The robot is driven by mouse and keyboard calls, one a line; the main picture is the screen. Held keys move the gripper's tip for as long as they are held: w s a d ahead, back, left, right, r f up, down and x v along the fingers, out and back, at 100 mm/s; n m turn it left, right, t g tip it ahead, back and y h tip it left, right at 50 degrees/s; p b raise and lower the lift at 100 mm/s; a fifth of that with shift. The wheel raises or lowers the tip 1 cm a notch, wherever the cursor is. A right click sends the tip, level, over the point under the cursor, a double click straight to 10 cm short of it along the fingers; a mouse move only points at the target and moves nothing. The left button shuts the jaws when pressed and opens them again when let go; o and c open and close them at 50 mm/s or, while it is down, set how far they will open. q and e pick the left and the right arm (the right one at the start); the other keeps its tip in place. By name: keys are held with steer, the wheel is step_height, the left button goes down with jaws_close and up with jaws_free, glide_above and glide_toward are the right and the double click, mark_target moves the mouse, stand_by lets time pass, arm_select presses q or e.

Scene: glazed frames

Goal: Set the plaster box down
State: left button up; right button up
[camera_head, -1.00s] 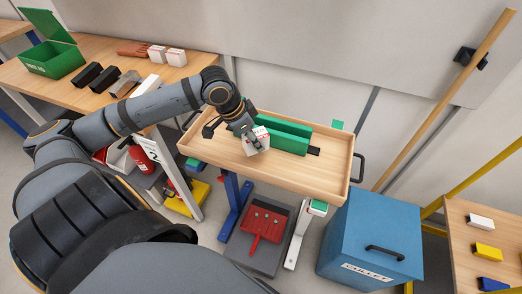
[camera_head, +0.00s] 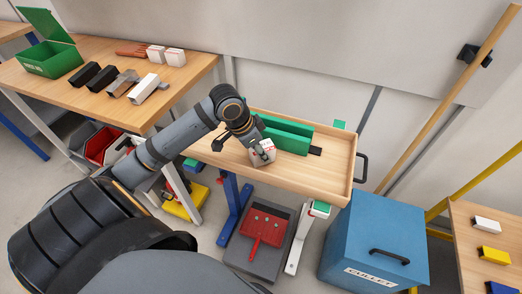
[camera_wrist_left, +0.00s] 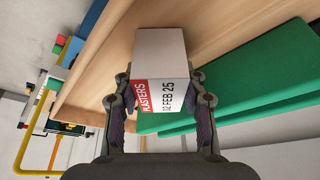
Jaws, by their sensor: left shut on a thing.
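The plaster box (camera_head: 262,153) is small and white with a red label. In the left wrist view the box (camera_wrist_left: 160,65) shows the words "PLASTERS" and "02 FEB 25". My left gripper (camera_head: 256,146) is shut on it, a finger on each side. The box is over the wooden tray (camera_head: 315,182), in front of the green pieces. I cannot tell whether it touches the tray floor. My right gripper is not in view.
Long green pieces (camera_head: 290,137) lie at the tray's back, with a small black piece (camera_head: 315,151) beside them. A workbench (camera_head: 110,105) with an open green box (camera_head: 50,58) and two white boxes stands left. A blue bin (camera_head: 372,240) stands right. The tray's right half is clear.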

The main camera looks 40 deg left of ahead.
arm_select(q)
steer(key=o, duration=1)
steer(key=shift+f, duration=0.1)
steer(key=shift+o, duration=0.2)
